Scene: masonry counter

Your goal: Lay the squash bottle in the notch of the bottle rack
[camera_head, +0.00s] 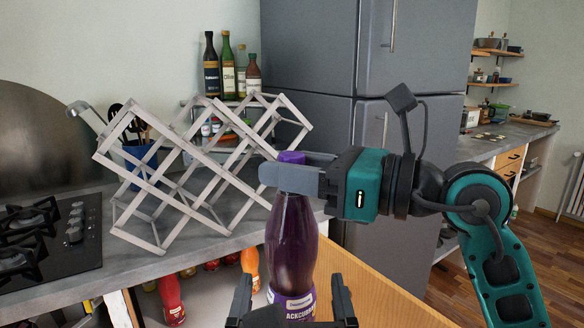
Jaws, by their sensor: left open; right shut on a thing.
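The squash bottle (290,240) is dark purple with a purple cap and a label near its base. It is upright, in front of the counter edge. My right gripper (285,174) comes in from the right and is shut on the bottle's neck, just below the cap. My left gripper (292,300) is at the bottom of the picture, open, with its fingers on either side of the bottle's lower part; whether they touch it I cannot tell. The bottle's base is hidden. The bottle rack (180,192) is a pale wooden lattice with V-shaped notches, standing on the counter left of the bottle.
The grey counter (190,259) holds a black gas hob (50,245) at left and a blue utensil pot (141,155) behind the rack. Several bottles (227,65) stand at the back. A grey fridge (330,50) is behind my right gripper. Red and orange bottles (171,298) show below the counter.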

